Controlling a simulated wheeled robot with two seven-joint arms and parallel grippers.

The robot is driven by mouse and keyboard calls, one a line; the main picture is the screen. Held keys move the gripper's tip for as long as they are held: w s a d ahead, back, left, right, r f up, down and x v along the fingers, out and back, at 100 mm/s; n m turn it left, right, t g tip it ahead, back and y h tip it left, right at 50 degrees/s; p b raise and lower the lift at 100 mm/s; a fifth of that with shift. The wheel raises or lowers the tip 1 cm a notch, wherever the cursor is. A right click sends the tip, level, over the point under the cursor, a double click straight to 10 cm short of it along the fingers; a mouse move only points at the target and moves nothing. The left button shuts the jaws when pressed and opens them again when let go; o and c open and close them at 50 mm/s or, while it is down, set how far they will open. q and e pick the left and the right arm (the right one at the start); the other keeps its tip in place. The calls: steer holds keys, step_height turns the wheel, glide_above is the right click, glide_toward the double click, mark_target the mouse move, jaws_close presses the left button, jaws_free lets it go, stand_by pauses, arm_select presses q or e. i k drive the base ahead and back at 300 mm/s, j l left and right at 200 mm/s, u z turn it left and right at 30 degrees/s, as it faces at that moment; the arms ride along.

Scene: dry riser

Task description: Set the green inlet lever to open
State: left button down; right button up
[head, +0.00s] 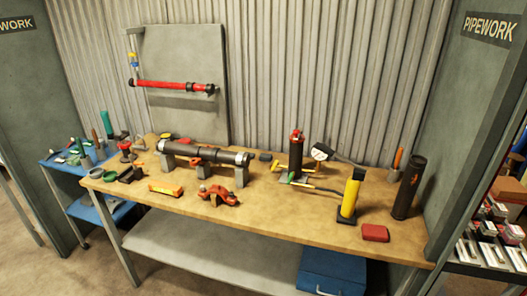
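A small green piece (291,177), possibly the green inlet lever, shows at the foot of a dark upright cylinder with a red top (296,150) on the workbench. It is too small to tell whether it is set open or closed. A red pipe (170,85) with dark ends is mounted on the grey back panel (188,55). Neither of my grippers is in view.
The wooden workbench (270,215) holds a yellow and black upright tool (351,195), a black cylinder (408,188), a red block (375,233), a red clamp (218,195) and a yellow level (166,190). A blue cart (55,163) stands left. A blue box (330,272) sits below.

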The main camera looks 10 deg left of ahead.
mark_target(291, 176)
steer(key=i+u, duration=0.3)
steer(key=i, duration=0.7)
